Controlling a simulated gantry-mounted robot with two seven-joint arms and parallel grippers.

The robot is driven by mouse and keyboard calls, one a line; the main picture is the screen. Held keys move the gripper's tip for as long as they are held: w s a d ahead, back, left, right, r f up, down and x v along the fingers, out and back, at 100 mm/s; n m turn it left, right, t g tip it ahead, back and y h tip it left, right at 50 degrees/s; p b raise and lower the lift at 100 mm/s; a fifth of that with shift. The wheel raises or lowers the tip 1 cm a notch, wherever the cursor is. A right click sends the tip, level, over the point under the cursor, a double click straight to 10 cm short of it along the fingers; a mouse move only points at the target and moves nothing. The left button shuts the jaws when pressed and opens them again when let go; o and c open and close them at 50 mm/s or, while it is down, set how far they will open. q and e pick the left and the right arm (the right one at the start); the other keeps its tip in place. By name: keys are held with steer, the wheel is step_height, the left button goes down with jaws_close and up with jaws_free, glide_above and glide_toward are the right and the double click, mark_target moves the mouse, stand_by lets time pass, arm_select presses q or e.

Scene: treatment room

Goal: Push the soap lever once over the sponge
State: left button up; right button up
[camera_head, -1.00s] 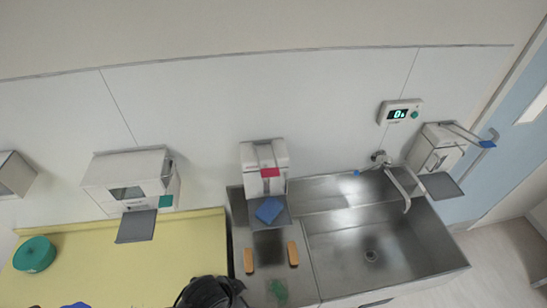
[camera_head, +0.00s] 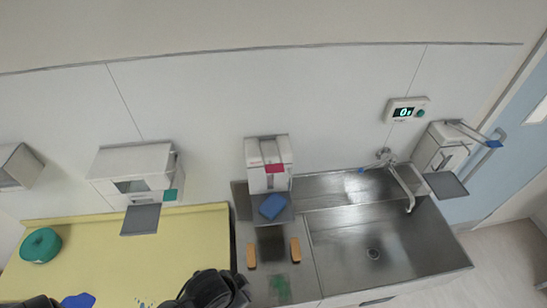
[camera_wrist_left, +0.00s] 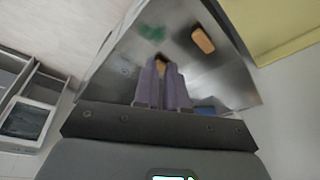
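The middle wall dispenser (camera_head: 268,165) is white, with a red lever-like piece (camera_head: 274,168) on its front. The blue sponge (camera_head: 271,206) lies on the grey tray below it. In the left wrist view my left gripper (camera_wrist_left: 163,64) has its two purple-grey fingers close together, apparently shut and empty. They point toward the metal counter and partly hide an orange block behind them. Its fingers are not visible in the head view, where only a dark part of my arm shows at the bottom edge. My right gripper is not in view.
Two orange blocks (camera_head: 295,250) and a green patch (camera_head: 281,289) are on the metal counter left of the sink (camera_head: 375,253). Other dispensers hang left (camera_head: 130,165) and right (camera_head: 440,148). A yellow counter (camera_head: 110,255) holds a green round item (camera_head: 41,245). A display (camera_head: 407,110) is lit.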

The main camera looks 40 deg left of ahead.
arm_select(q)
jaws_close()
stand_by(0.7)
stand_by(0.4)
